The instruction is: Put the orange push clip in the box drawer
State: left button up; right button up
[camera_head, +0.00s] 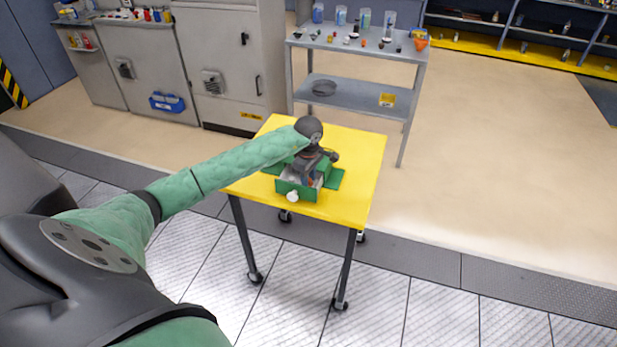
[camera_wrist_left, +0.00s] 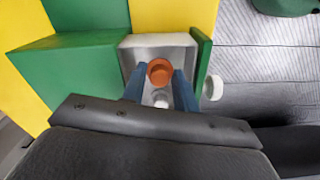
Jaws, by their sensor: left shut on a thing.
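The orange push clip (camera_wrist_left: 160,71) is a small round cup-like piece between the blue fingers of my left gripper (camera_wrist_left: 160,82), which is shut on it. A pale piece shows just below it between the fingers; I cannot tell if it is part of the clip. The green box (camera_wrist_left: 75,75) has its drawer (camera_wrist_left: 190,40) pulled out, with a pale inside and a white knob (camera_wrist_left: 214,88). My left gripper (camera_head: 308,173) points down over the open drawer (camera_head: 296,192) in the head view; whether the clip touches the drawer floor is unclear. My right gripper is not in view.
The box stands on a yellow wheeled table (camera_head: 352,150) with free room around it. A grey shelf cart (camera_head: 365,95) with small items stands behind. Grey cabinets (camera_head: 225,65) stand at the back left. Floor to the right is clear.

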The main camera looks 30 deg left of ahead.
pick_arm(q)
jog(key=shift+f, duration=0.55)
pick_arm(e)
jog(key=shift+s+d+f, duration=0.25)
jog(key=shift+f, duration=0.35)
pick_arm(q)
jog(key=shift+f, duration=0.15)
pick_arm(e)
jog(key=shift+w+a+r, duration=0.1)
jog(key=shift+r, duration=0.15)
pick_arm(q)
jog(key=o, duration=0.5)
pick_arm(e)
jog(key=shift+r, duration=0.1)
pick_arm(q)
jog(key=shift+r, duration=0.2)
